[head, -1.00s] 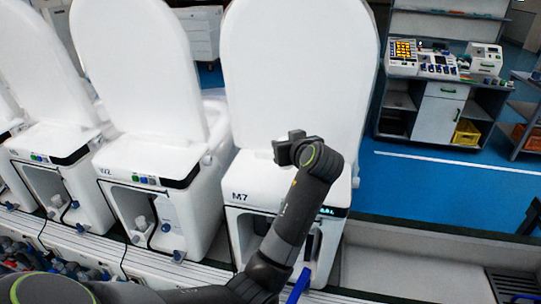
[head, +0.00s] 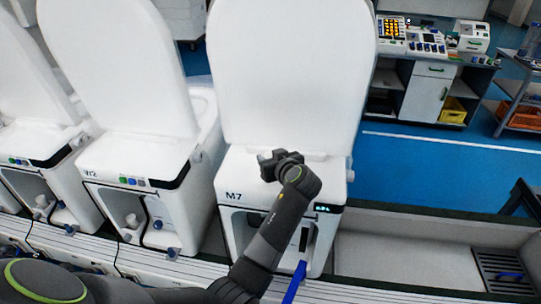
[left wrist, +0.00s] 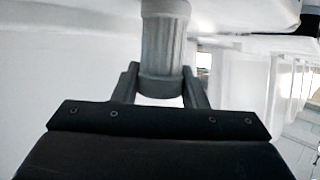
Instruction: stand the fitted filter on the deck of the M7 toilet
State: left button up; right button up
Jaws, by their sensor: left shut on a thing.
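The M7 toilet (head: 232,172) stands in the middle of the head view with its white lid raised. Its deck lies in front of the lid, above the M7 label and a small lit display. My left gripper (head: 278,163) is over this deck, close to the foot of the lid. In the left wrist view, my left gripper (left wrist: 160,88) is shut on the filter (left wrist: 165,45), a grey ribbed cylinder. White surfaces are close around it. In the head view I cannot make the filter out. Whether it touches the deck I cannot tell. My right gripper is not in view.
The W2 toilet (head: 115,172) stands to the left, lid raised, with another beyond it. M7's open front bay is partly behind my left arm; a blue strap-like piece (head: 295,283) hangs there. A grey tray (head: 400,255) lies right. A workbench (head: 430,95) stands behind on blue floor.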

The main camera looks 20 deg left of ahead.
pick_arm(q)
jog(key=shift+f, duration=0.2)
jog(key=o, duration=1)
jog(key=shift+r, duration=0.1)
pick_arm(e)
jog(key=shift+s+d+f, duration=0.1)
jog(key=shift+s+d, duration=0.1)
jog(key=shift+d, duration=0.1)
pick_arm(q)
jog(key=shift+r, duration=0.1)
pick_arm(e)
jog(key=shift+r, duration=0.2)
